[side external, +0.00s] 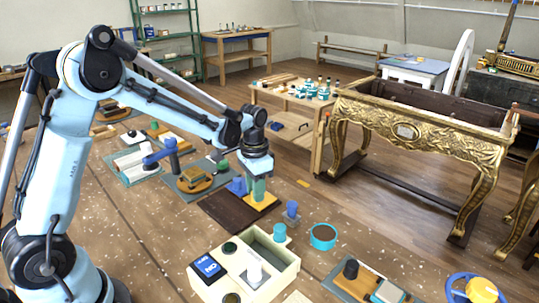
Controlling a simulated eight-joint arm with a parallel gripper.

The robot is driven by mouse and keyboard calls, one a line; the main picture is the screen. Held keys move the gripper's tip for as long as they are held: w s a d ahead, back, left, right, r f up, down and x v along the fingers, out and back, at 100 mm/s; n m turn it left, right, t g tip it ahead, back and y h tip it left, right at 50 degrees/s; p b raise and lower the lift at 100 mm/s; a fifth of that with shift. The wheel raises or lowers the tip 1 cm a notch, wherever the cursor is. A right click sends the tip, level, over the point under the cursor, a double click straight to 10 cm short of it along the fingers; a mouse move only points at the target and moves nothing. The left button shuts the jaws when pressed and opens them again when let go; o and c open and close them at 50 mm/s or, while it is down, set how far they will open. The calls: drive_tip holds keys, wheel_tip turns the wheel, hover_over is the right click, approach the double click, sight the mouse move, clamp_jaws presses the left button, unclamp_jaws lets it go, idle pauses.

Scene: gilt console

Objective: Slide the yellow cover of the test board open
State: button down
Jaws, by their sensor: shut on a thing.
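A yellow plate (265,203), which looks like the cover, lies at the right end of a dark brown board (228,213) on the floor-like surface, near the middle of the side external view. My gripper (258,190) points straight down over the yellow plate. It is shut on a green upright piece that appears to stand on the plate. The fingers and the green piece are small and overlap, so the exact contact is hidden. A blue block (237,186) sits just left of my gripper.
A cream box with an ON/OFF switch (208,267) stands in front. A teal ring (323,236) and a small blue piece (291,210) lie to the right. The gilt console (408,130) stands back right.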

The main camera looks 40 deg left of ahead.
drive_tip(key=s, duration=0.9)
drive_tip(key=c, duration=1)
unclamp_jaws()
drive_tip(key=shift+o, duration=0.3)
wheel_tip(320, 180, up, 12)
